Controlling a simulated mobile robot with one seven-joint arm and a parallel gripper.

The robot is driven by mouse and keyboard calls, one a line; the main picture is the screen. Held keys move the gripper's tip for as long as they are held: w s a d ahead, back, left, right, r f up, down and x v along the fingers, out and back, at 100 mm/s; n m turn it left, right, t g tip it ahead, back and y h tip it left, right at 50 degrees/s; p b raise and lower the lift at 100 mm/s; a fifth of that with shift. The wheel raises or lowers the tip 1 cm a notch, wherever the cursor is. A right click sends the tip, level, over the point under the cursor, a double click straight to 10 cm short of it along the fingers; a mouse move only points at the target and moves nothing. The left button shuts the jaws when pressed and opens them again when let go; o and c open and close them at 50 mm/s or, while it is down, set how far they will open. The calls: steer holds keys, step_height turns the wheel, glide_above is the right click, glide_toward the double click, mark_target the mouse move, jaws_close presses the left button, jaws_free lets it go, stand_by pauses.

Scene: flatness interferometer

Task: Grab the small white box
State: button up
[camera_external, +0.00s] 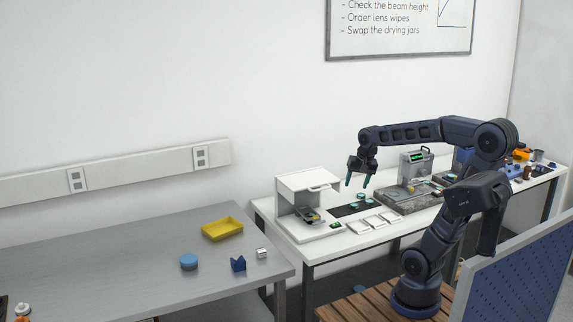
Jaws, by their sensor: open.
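A small white box-like block (262,253) with greyish markings sits near the right end of the grey table, beside a blue notched block (238,264). Several flat white pieces (374,222) lie in a row at the front of the white bench; the view is too small to tell whether they are boxes. My gripper (357,183) points down with its teal-tipped fingers apart and nothing between them. It is above the dark mat (342,211) on the white bench, well to the right of and higher than the small white block.
On the grey table (120,262) are a yellow tray (222,229) and a blue round piece (188,262). A white open-fronted housing (308,188) stands on the bench left of my gripper. A grey plate with an instrument (415,163) stands to its right. A blue panel (520,275) is front right.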

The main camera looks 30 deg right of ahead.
steer(key=w+a+f+m+g, duration=0.1)
steer(key=w+a+f+m, duration=0.25)
steer(key=w+a, duration=0.5)
steer(key=m+g+h, duration=0.2)
steer(key=m, duration=0.8)
glide_toward(261, 250)
steer(key=shift+n, duration=0.25)
steer(key=f, duration=0.4)
steer(key=shift+s+a+f, duration=0.1)
steer(key=shift+s+f, duration=0.15)
steer(key=shift+s, duration=0.1)
steer(key=shift+w+d+f, duration=0.1)
steer(key=shift+d+f, duration=0.15)
steer(key=shift+f, duration=1.05)
steer(key=shift+d+f, duration=0.2)
steer(key=shift+f, duration=1.05)
steer(key=shift+c, duration=0.2)
steer(key=c, duration=1)
